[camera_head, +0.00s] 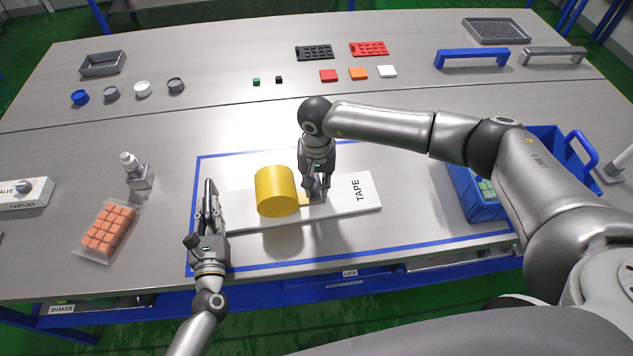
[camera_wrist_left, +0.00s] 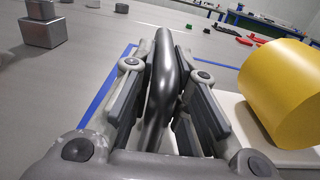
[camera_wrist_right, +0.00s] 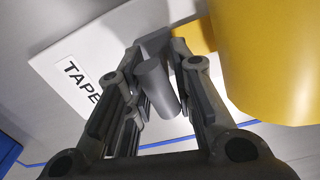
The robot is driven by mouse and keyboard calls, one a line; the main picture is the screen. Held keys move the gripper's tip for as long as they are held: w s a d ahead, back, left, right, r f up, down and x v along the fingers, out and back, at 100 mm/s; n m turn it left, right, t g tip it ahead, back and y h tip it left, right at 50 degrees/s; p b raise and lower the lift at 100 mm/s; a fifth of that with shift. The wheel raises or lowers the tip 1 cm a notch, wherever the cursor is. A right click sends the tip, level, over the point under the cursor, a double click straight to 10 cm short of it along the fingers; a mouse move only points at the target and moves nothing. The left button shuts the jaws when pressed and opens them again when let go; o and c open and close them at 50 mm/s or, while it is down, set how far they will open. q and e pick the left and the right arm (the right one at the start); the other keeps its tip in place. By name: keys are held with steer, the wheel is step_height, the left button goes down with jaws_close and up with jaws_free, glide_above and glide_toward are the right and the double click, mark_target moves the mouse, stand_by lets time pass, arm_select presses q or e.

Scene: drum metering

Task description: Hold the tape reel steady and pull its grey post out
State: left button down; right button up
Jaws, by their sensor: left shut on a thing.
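The tape reel (camera_head: 276,190) is a yellow cylinder on a white base plate (camera_head: 240,210) marked TAPE. It also shows in the left wrist view (camera_wrist_left: 285,92) and the right wrist view (camera_wrist_right: 270,55). My right gripper (camera_head: 316,192) is just right of the reel, low over the plate. Its fingers stand on both sides of a short grey cylinder (camera_wrist_right: 155,85) on the base; whether they grip it I cannot tell.
A blue outline (camera_head: 262,268) on the table surrounds the plate. A blue crate (camera_head: 475,195) stands at right, partly behind my right arm.

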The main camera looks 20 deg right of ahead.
jaws_close()
steer(key=d, duration=0.7)
steer(key=shift+s+d+r, duration=0.1)
steer(key=shift+s+d, duration=0.1)
steer(key=shift+d, duration=0.2)
arm_select(q)
steer(key=shift+a, duration=0.1)
arm_select(e)
steer(key=o, duration=0.8)
jaws_free()
steer(key=shift+s, duration=0.1)
steer(key=shift+a, duration=0.1)
step_height(320, 180, up, 12)
